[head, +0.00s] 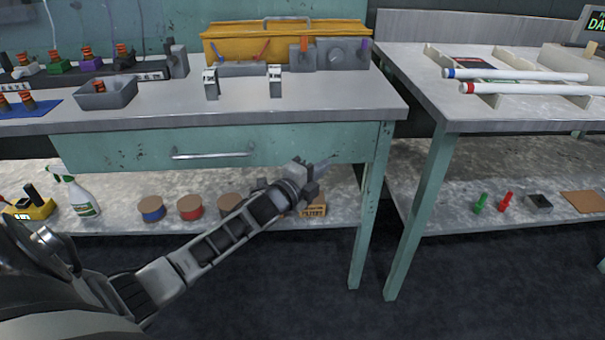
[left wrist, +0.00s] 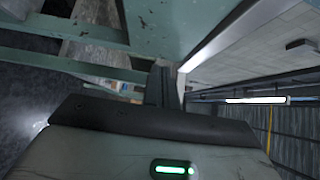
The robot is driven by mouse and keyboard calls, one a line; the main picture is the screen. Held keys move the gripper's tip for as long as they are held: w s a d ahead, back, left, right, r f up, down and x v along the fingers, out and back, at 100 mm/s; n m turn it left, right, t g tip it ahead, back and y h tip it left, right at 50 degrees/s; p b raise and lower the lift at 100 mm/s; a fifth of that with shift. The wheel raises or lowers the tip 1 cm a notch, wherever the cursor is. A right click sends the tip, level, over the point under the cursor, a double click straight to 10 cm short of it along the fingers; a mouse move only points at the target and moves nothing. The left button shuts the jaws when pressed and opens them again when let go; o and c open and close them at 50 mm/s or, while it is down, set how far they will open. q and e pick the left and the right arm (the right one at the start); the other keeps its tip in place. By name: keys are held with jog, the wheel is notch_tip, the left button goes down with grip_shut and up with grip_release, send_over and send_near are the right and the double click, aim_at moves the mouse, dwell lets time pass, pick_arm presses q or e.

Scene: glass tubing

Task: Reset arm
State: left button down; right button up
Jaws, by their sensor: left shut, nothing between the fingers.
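My left arm reaches in from the lower left of the head view. Its gripper (head: 318,168) is shut and empty, in front of the green workbench drawer (head: 215,150), near the bench's right front leg. In the left wrist view the narrow dark fingers (left wrist: 160,84) show together at the middle, with green bench parts beyond them. My right gripper is not in view.
The bench top (head: 330,95) bears a yellow toolbox (head: 230,50), a grey bin (head: 105,94) and two small stands. Spools and a spray bottle (head: 75,190) stand on the lower shelf. Two white tubes (head: 530,90) lie on the right table (head: 420,75). A floor gap separates both.

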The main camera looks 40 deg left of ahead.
pick_arm(q)
jog(key=s+d+f+n+g+h+p, duration=0.1)
jog(key=s+d+n+g+p, duration=0.2)
jog(key=s+d+n, duration=0.5)
jog(key=s+d+f+n+g+p, duration=0.1)
jog(key=s+d+n+g+p, duration=0.3)
jog(key=s+d+n, duration=0.5)
jog(key=s+d+p, duration=0.1)
jog(key=s+d, duration=0.2)
jog(key=s, duration=0.8)
jog(key=shift+h+p, duration=0.3)
jog(key=shift+h, duration=0.1)
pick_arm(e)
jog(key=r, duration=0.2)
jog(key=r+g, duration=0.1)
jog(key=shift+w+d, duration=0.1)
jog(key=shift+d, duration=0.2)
pick_arm(q)
jog(key=shift+d, duration=0.1)
